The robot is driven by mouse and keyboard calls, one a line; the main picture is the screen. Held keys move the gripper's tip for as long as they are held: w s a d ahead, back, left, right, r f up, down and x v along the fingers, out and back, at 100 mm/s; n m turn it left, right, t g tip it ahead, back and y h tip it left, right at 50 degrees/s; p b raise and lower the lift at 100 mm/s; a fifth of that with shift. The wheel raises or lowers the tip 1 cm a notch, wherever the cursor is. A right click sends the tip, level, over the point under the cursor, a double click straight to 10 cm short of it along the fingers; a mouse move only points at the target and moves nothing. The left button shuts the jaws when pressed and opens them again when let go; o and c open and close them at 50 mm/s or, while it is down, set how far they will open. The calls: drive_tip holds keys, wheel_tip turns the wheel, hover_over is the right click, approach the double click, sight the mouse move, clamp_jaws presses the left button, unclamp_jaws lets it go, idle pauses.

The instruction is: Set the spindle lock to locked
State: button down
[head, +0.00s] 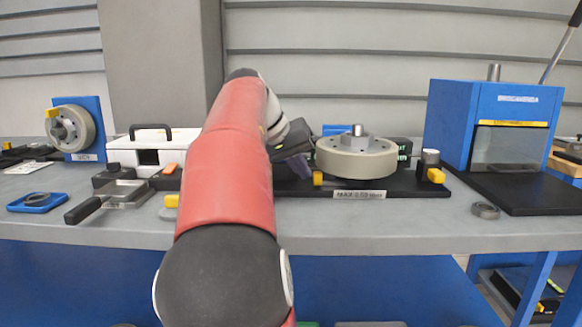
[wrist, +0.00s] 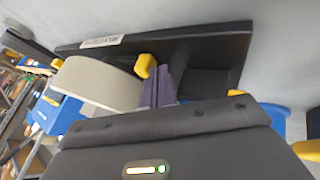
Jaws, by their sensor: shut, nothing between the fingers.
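A grey wheel (head: 355,158) lies flat on a black base (head: 400,187) with a white label; the wheel also shows in the wrist view (wrist: 95,85). A small yellow knob (head: 317,178) stands at the wheel's left front edge and shows in the wrist view (wrist: 146,66). No part is marked as the spindle lock, so I cannot tell for certain whether this knob is it. My gripper (head: 303,168) is shut and empty, its purple fingers (wrist: 158,86) pointing down close beside the knob. I cannot tell whether they touch. My arm hides the base's left part in the head view.
Another yellow part (head: 436,176) sits at the base's right end, and one (head: 171,201) is left of my arm. A blue press (head: 495,125) stands right. A white case (head: 150,150) and a blue panel with a wheel (head: 85,130) stand left. Bench front right is mostly clear.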

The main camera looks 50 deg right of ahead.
drive_tip(key=shift+s+d, duration=0.1)
drive_tip(key=shift+s+d, duration=0.25)
drive_tip(key=shift+s, duration=0.1)
drive_tip(key=shift+w, duration=0.1)
